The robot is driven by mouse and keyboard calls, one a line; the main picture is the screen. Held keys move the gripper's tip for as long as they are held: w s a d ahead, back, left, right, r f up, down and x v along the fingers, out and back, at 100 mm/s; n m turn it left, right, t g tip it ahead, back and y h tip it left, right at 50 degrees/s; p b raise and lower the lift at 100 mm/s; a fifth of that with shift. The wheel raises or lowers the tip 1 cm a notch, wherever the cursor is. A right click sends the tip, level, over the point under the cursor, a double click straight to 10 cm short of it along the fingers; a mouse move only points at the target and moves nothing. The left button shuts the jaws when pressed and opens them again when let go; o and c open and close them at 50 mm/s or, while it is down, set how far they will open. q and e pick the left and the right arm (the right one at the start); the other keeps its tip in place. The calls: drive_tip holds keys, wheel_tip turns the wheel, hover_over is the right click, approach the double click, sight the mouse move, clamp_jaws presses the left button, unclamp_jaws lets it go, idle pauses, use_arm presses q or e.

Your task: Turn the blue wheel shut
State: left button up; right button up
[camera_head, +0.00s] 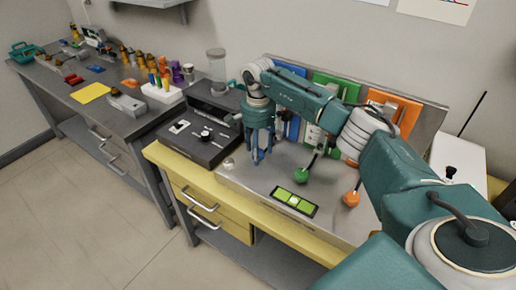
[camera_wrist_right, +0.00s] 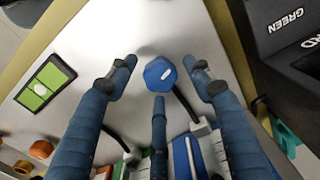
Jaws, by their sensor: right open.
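The blue wheel (camera_wrist_right: 160,74) shows in the right wrist view as a faceted blue knob with a white mark, on a black stem rising from a grey block. My right gripper (camera_wrist_right: 160,66) is open, its three fingers spread around the knob with gaps visible. In the head view, my right gripper (camera_head: 259,156) points down over the left part of the metal panel, and its fingers largely hide the blue wheel. Contact with the knob cannot be told. My left gripper is not in view.
A green knob (camera_head: 302,175) and an orange knob (camera_head: 351,199) stand on black stems to the right. A green level indicator (camera_head: 294,201) lies in front. A black control box (camera_head: 200,135) is close on the left. A side table (camera_head: 60,85) holds several items.

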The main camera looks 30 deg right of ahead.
drive_tip(key=shift+f, duration=0.1)
drive_tip(key=c, duration=1.1)
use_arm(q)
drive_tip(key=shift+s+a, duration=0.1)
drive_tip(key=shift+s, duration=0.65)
use_arm(e)
drive_tip(key=shift+c, duration=0.2)
